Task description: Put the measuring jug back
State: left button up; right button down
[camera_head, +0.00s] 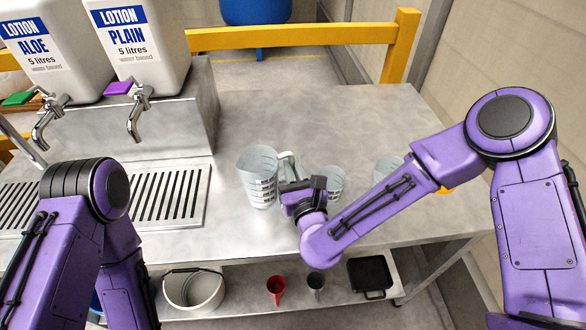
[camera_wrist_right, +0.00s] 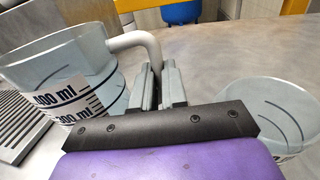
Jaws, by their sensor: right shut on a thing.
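A clear measuring jug (camera_head: 259,180) with black graduation marks and a white handle stands upright, on or just above the grey worktop, left of my right gripper. My right gripper (camera_head: 289,174) is shut on the jug's handle. In the right wrist view the jug (camera_wrist_right: 75,75) is at the left, with its handle running between the fingers of my right gripper (camera_wrist_right: 165,80). Whether the jug's base touches the worktop cannot be told. My left arm shows at the lower left, but its gripper is out of view.
Another clear vessel (camera_head: 333,181) stands right of my gripper; a third (camera_head: 387,168) is partly behind my right arm. Lotion containers (camera_head: 145,45) with taps stand on a raised block at left, above a slotted drain (camera_head: 165,196). A lower shelf holds a bucket (camera_head: 193,289) and mugs (camera_head: 276,287).

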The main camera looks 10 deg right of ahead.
jog(key=c, duration=1.2)
grip_release()
jog(key=shift+f, duration=0.1)
jog(key=shift+o, duration=0.2)
jog(key=shift+s+r+p, duration=0.1)
jog(key=shift+r+p, duration=0.15)
jog(key=shift+p, duration=0.05)
jog(key=s+b, duration=0.1)
jog(key=s, duration=0.2)
jog(key=s+d+b, duration=0.1)
jog(key=s, duration=0.1)
jog(key=s+b, duration=0.1)
jog(key=s, duration=0.2)
jog(key=shift+s+d+f, duration=0.2)
jog(key=shift+s+f, duration=0.1)
jog(key=s+p, duration=0.1)
jog(key=s+r+p, duration=0.1)
jog(key=p, duration=0.1)
jog(key=shift+s+d+r, duration=0.1)
jog(key=shift+d, duration=0.1)
jog(key=shift+s+f+p, duration=0.2)
jog(key=shift+s+p, duration=0.1)
jog(key=shift+s, duration=0.1)
jog(key=shift+d+f, duration=0.15)
